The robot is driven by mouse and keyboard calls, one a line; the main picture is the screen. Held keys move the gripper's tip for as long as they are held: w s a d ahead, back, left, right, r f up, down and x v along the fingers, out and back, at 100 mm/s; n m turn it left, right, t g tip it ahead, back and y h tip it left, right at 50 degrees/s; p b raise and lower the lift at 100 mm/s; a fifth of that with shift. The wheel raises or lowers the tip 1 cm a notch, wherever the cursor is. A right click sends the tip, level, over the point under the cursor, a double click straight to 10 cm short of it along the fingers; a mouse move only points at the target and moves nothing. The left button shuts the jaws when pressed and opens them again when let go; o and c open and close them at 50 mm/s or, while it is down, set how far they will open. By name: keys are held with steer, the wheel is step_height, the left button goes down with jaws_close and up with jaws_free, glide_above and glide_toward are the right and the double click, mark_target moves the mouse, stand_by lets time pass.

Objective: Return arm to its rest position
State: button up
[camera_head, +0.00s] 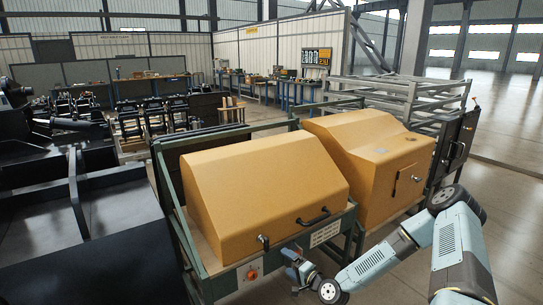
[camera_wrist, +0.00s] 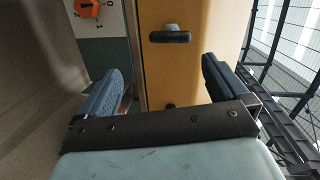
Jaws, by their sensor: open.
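My arm, light blue and black, reaches in from the lower right of the head view. My gripper (camera_head: 293,272) is in front of the lower front edge of the nearer yellow hood (camera_head: 265,185). In the wrist view my gripper (camera_wrist: 160,92) is open, with its two fingers wide apart and nothing between them. Beyond the fingers, a small dark handle with a grey hub (camera_wrist: 170,36) stands on the yellow face. It also shows in the head view (camera_head: 263,242), just left of my gripper and apart from it.
The nearer hood sits in a green frame (camera_head: 180,235) with a red-orange knob (camera_head: 252,274) on its front panel. A second yellow hood (camera_head: 375,165) stands behind to the right, near my arm's elbow. A grey metal rack (camera_head: 400,97) is behind it. Open floor (camera_head: 515,210) lies at right.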

steer(key=d+r+n+g+h, duration=0.6)
steer(key=d+r+n, duration=0.2)
steer(key=d+r, duration=0.45)
steer(key=s+d+r+n+h, duration=0.1)
steer(key=s+d+r+h, duration=0.15)
steer(key=r, duration=0.65)
steer(key=s+d+r+h, duration=0.15)
steer(key=s+r, duration=0.25)
steer(key=r, duration=0.5)
steer(key=s+r+h, duration=0.2)
steer(key=s+r, duration=0.9)
steer(key=r, duration=0.1)
steer(key=s+r, duration=0.3)
steer(key=s, duration=0.5)
steer(key=s+r+g+y, duration=0.1)
steer(key=s+r, duration=0.3)
steer(key=s, duration=0.5)
steer(key=shift+a+r+m, duration=0.2)
steer(key=shift+m, duration=0.1)
